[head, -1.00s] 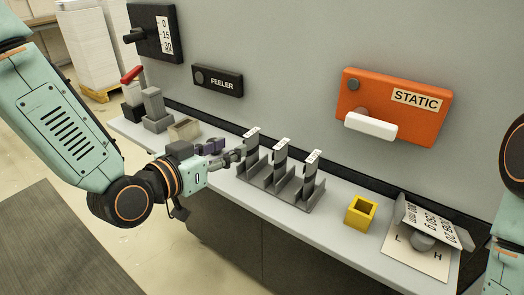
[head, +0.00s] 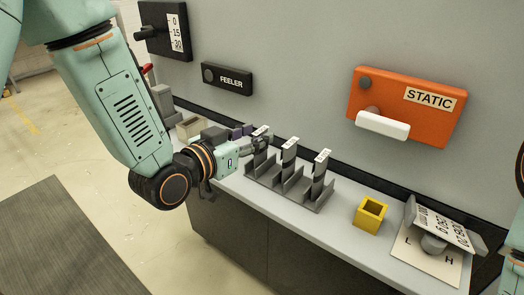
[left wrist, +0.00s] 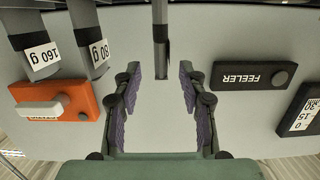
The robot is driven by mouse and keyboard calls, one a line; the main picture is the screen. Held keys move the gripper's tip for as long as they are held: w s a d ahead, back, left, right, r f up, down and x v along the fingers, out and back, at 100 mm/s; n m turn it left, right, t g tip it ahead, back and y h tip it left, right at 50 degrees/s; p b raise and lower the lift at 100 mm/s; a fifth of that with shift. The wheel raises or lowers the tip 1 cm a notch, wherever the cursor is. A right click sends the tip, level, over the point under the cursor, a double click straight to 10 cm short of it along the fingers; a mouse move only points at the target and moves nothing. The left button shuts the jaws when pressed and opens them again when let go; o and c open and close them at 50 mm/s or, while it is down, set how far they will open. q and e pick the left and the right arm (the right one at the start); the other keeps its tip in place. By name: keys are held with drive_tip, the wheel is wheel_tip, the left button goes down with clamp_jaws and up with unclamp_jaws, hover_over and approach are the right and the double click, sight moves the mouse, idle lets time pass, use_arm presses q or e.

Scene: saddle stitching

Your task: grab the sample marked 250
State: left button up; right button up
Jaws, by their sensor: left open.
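Three upright strip samples stand in a grey slotted rack (head: 312,205): the left one (head: 262,131), the middle one (head: 289,155) and the right one (head: 319,175). Their labels are too small to read in the head view. My left gripper (head: 258,145) is open at the left sample and partly hides it. In the left wrist view, one grey strip (left wrist: 161,40) hangs between my open fingers (left wrist: 160,72), clear of both pads; its label does not show. The two strips beside it read 160 g (left wrist: 41,57) and 80 g (left wrist: 96,53). My right gripper is out of view.
A yellow square cup (head: 370,214) and a card with L and H (head: 425,255) are right of the rack. Grey blocks stand left.

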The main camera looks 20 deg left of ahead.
use_arm(q)
drive_tip(key=shift+x, duration=1.05)
drive_tip(key=shift+w+f, duration=0.2)
drive_tip(key=shift+w, duration=0.25)
drive_tip(key=shift+d+r, duration=0.1)
drive_tip(key=shift+d, duration=0.1)
drive_tip(key=shift+c, duration=0.4)
drive_tip(key=shift+a, duration=0.15)
drive_tip(key=c, duration=0.4)
clamp_jaws()
